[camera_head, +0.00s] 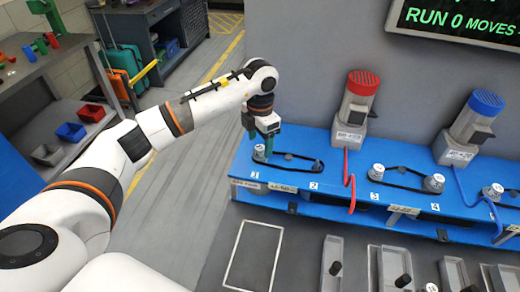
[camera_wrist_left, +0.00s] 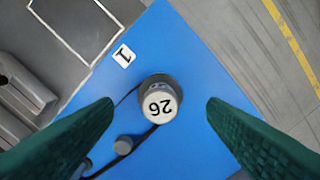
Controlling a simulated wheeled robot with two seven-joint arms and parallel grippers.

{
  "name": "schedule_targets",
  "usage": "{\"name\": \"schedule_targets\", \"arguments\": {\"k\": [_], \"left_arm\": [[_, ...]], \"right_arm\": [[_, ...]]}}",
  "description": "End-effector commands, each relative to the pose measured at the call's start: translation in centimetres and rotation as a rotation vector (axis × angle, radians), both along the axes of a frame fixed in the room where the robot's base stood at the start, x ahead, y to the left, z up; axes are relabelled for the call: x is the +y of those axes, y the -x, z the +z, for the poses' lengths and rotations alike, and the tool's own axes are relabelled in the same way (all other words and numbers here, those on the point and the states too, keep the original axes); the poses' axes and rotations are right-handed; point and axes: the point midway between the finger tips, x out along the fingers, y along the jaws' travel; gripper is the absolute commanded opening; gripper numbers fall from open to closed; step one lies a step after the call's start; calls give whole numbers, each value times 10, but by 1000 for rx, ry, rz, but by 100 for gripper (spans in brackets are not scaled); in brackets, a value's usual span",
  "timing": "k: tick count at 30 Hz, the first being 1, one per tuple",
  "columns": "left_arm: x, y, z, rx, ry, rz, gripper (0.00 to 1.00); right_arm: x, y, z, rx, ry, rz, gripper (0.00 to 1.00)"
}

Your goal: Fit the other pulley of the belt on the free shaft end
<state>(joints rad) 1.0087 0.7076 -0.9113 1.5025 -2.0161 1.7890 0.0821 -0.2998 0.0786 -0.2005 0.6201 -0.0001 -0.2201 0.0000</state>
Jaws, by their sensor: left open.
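My left gripper (camera_head: 259,135) is open over the left end of the blue bench. In the left wrist view its two green fingers stand apart on either side of a grey pulley marked 26 (camera_wrist_left: 160,102), touching neither side visibly. That pulley (camera_head: 259,153) sits beside label 1. A black belt (camera_head: 300,157) runs from it towards position 2, past a small grey post (camera_wrist_left: 123,145). The belt's far end (camera_head: 317,166) lies near label 2; whether a pulley is seated there is too small to tell. My right gripper is out of view.
Other belt-and-pulley pairs stand farther right on the blue bench (camera_head: 330,188). A red-capped motor (camera_head: 357,103) and a blue-capped motor (camera_head: 472,127) stand behind, with a red cable (camera_head: 349,180) in front. Grey trays (camera_head: 331,262) stand below. Floor left of the bench is clear.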

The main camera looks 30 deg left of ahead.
Motion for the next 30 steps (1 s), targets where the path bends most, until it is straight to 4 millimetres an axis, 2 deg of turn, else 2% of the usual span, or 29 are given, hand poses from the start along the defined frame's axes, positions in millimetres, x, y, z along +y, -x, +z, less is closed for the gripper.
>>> {"name": "schedule_targets", "arguments": {"k": [6, 12, 18, 30], "left_arm": [[0, -1, 46, -5, -1, 0, 66], [0, -1, 73, -3, -1, 0, 66], [0, 0, 81, 1, 0, 0, 66], [0, 0, 80, 0, -1, 0, 66]], "right_arm": [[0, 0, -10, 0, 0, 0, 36], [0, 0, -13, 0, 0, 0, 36], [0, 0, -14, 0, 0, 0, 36], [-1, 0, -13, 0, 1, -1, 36]]}}
